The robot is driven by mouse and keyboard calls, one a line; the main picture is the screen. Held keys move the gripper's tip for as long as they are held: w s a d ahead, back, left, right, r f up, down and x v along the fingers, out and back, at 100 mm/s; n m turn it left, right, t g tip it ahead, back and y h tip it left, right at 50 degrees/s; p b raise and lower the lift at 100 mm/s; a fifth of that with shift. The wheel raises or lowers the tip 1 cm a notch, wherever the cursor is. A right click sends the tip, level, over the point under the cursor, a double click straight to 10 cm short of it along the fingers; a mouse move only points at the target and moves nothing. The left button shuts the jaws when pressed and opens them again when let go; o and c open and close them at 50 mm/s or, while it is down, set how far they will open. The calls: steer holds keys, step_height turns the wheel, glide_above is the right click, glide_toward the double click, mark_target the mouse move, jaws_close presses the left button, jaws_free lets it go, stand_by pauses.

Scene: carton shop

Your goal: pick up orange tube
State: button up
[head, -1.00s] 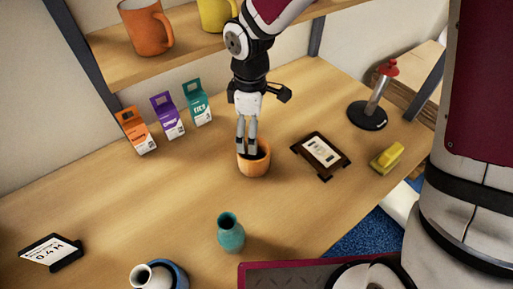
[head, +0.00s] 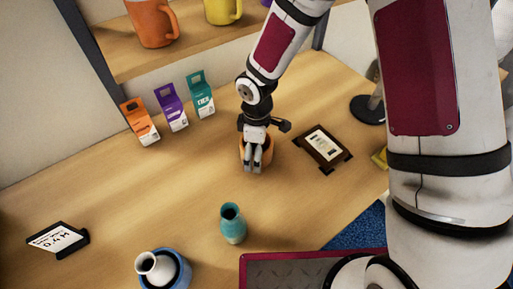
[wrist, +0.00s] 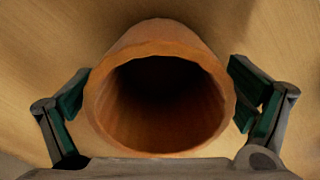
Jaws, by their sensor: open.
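The orange tube (head: 267,155), a short hollow round piece with an open top, stands on the wooden table near the middle in the head view. My gripper (head: 253,167) is at it, with its fingers hiding part of the tube. In the wrist view the tube (wrist: 160,42) fills the middle with its dark mouth facing the camera. My gripper (wrist: 160,100) is open there, one finger on each side of the tube. A small gap seems to show on both sides. The inside of the tube is too dark to make out.
A framed picture (head: 322,146) lies right of the tube; a teal vase (head: 232,224) stands in front. Orange (head: 140,122), purple (head: 171,108) and teal (head: 200,95) cartons stand behind left. A white vase (head: 154,267) sits in a blue bowl (head: 182,273). The table's left middle is clear.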

steer(key=c, duration=0.8)
steer(key=shift+c, duration=0.2)
steer(key=shift+r, duration=0.15)
